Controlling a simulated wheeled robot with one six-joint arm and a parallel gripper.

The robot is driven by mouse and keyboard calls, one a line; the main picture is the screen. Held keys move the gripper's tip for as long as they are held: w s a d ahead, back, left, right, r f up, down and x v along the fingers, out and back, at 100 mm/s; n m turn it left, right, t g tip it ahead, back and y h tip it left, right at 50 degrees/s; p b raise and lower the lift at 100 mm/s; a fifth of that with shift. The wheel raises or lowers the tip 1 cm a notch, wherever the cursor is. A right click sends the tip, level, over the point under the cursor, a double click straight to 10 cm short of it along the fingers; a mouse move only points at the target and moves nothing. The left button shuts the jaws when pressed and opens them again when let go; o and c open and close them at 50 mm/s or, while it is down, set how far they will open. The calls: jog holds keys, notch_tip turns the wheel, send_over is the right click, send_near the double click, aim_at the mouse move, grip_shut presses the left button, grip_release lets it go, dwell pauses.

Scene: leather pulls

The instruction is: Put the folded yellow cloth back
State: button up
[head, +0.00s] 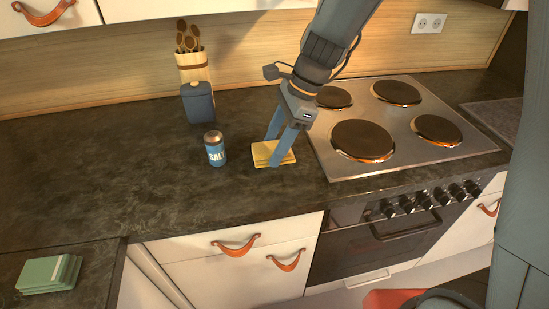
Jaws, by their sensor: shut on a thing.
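The folded yellow cloth (262,155) is on the dark countertop, just left of the hob, or very close above it; I cannot tell which. My gripper (273,150) points down at it from above with its blue-grey fingers. The fingers are shut on the cloth, one finger in front of it and the other towards its back. Part of the cloth is hidden behind the front finger.
A blue salt shaker (215,148) stands close to the left of the cloth. A blue lidded jar (199,103) and a holder with wooden spoons (191,66) stand behind. The hob (400,150) is to the right. A folded green cloth (48,275) lies at the lower left. The left countertop (90,180) is clear.

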jog(key=shift+f, duration=2.25)
jog(key=shift+f, duration=0.15)
jog(key=o, duration=1.1)
jog(key=b+v, duration=0.1)
jog(key=v, duration=1.1)
jog(key=s+d+f+n+h, duration=0.1)
jog(key=s+d+f+n, duration=0.2)
jog(key=d+n, duration=0.2)
jog(key=s+d+f+n+t+h, duration=0.1)
jog(key=s+d+f+n+h, duration=0.1)
jog(key=s+d+n, duration=0.2)
jog(key=s+d+f+n+t+h, duration=0.1)
jog(key=s+d+f+n, duration=0.2)
jog(key=d+n, duration=0.3)
jog(key=shift+s+d+f, duration=0.15)
jog(key=shift+d+f, duration=0.25)
jog(key=shift+d, duration=0.7)
